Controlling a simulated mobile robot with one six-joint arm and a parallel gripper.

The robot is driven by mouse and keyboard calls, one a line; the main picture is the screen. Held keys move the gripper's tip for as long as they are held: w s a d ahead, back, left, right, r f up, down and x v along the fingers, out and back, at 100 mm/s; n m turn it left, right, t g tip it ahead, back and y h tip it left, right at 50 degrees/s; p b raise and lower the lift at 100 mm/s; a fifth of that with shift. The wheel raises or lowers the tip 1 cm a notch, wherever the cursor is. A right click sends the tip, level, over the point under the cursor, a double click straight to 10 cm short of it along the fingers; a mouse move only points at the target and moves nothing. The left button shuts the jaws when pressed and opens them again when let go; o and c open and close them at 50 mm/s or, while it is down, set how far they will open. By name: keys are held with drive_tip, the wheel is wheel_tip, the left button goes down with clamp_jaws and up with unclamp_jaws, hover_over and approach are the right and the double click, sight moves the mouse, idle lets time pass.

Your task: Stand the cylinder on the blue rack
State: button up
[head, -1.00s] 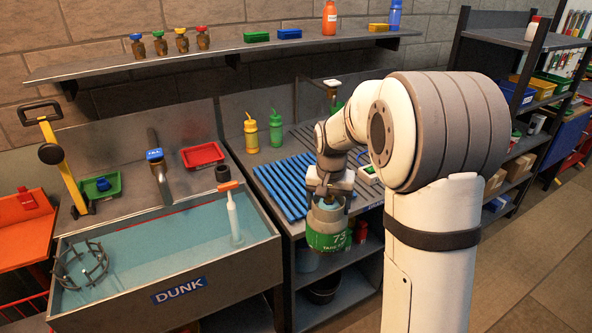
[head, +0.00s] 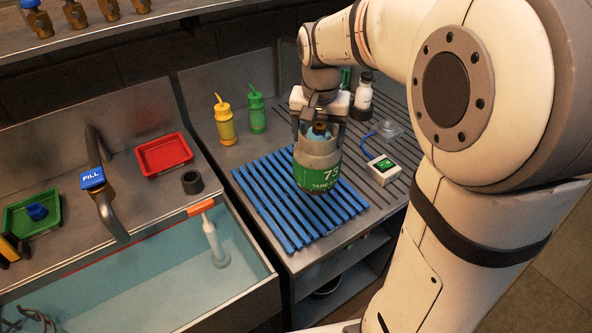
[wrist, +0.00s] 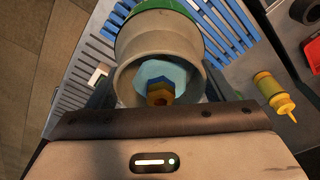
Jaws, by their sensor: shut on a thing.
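The cylinder (head: 318,172) is green with a pale grey collar and a label reading "73" and "TARE". It is upright at the right part of the blue rack (head: 268,205), a slatted mat on the counter. Its base looks on or just above the slats; I cannot tell which. My gripper (head: 320,125) is above it, shut on the cylinder's collar. In the wrist view the collar (wrist: 140,45) surrounds a light blue top and a brass valve (wrist: 160,93), with the blue rack (wrist: 222,25) behind.
Yellow (head: 225,122) and green (head: 256,112) bottles stand behind the rack. The water-filled sink (head: 165,280) and red tray (head: 163,154) are left. The rack's left part is bare.

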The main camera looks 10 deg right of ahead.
sight(315, 167)
drive_tip(key=f, duration=0.5)
drive_tip(key=shift+w+a+f+p, duration=0.1)
drive_tip(key=shift+a+f+p, duration=0.1)
drive_tip(key=shift+f+p, duration=0.15)
drive_tip(key=shift+f, duration=2.05)
drive_tip(key=shift+f, duration=0.15)
drive_tip(key=o, duration=1.9)
drive_tip(key=shift+s, duration=0.2)
